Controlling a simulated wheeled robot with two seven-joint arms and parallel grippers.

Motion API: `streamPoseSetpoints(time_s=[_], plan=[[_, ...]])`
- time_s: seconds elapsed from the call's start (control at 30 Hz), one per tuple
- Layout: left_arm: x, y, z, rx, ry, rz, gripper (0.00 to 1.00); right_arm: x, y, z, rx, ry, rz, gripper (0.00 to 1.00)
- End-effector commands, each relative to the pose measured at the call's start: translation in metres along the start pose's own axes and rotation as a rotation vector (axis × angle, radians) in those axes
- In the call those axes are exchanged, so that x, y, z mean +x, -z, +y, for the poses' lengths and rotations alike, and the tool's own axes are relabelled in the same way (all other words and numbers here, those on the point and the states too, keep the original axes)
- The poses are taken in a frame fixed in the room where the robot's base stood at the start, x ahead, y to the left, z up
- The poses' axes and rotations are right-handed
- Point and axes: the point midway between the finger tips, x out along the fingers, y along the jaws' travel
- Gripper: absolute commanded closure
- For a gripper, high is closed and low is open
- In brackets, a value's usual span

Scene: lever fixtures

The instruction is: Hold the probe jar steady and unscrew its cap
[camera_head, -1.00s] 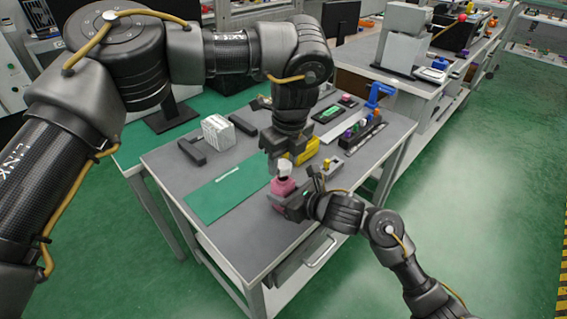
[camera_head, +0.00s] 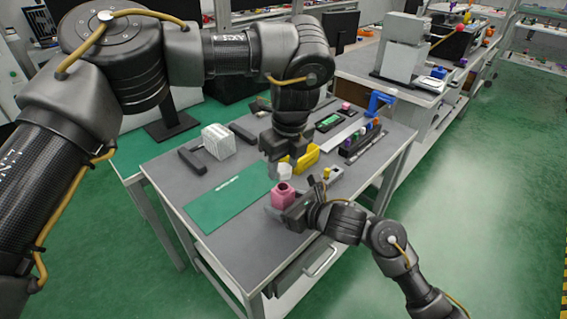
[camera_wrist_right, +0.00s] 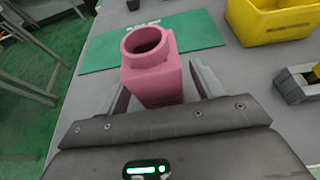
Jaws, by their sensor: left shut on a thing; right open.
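The pink probe jar (camera_head: 283,197) stands on the table near its front edge, upright with its round mouth open. In the right wrist view the jar (camera_wrist_right: 158,84) shows a bare, empty-looking neck. My left gripper (camera_head: 279,165) is shut on the white cap (camera_head: 285,173) and holds it just above the jar, apart from the mouth. My right gripper (camera_head: 281,207) is open around the jar's lower body. In the wrist view its two fingers (camera_wrist_right: 158,92) stand on either side of the jar, with a gap at least on the right.
A green mat (camera_head: 228,203) lies left of the jar. A yellow bin (camera_head: 305,158) stands close behind it, and a small grey fixture (camera_head: 333,173) is to the right. A white ribbed block (camera_head: 218,141) and a rack (camera_head: 360,141) stand farther back.

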Motion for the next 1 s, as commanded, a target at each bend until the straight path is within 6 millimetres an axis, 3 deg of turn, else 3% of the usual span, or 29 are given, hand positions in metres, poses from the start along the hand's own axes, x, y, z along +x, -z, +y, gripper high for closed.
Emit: streamPoseSetpoints(time_s=[0.53,0.7,1.0], plan=[[0.0,0.0,0.0,0.0,0.0,0.0,0.84,-0.099,0.0,-0.001,-0.005,0.002,0.0,0.34],[0.0,0.0,0.0,0.0,0.0,0.0,0.84,-0.114,0.0,0.0,-0.002,0.001,0.0,0.34],[0.0,0.0,0.0,0.0,0.0,0.0,0.84,-0.116,0.001,0.0,0.004,0.001,0.0,0.34]])
